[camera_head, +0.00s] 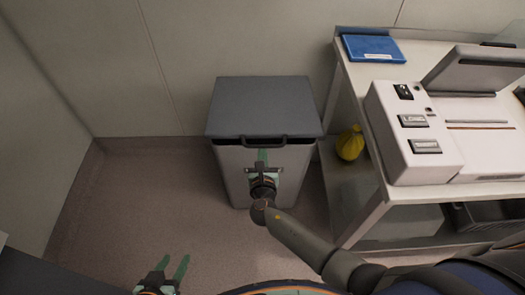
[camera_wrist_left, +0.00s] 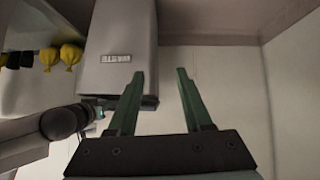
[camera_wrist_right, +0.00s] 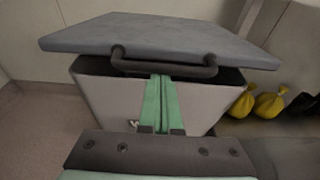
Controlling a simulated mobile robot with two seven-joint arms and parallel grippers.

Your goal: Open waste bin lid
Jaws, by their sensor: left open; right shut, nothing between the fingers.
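The waste bin (camera_head: 235,165) stands against the back wall, with a light grey body and a dark grey lid (camera_head: 262,103). The lid looks slightly raised at the front, with a dark gap under it in the right wrist view (camera_wrist_right: 200,40). A dark bar handle (camera_wrist_right: 165,68) juts from the lid's front edge. My right gripper (camera_head: 262,153) is shut and empty, its fingertips (camera_wrist_right: 161,77) just at or under the handle; contact cannot be told. My left gripper (camera_head: 174,268) is open and empty, low in front of the bin. The bin body also shows in the left wrist view (camera_wrist_left: 120,35).
A bench (camera_head: 355,95) right of the bin carries a white device (camera_head: 415,140) and a blue box (camera_head: 372,47). A yellow bag (camera_head: 350,143) hangs or sits beside the bench's lower shelf. The floor left of the bin (camera_head: 140,190) is clear.

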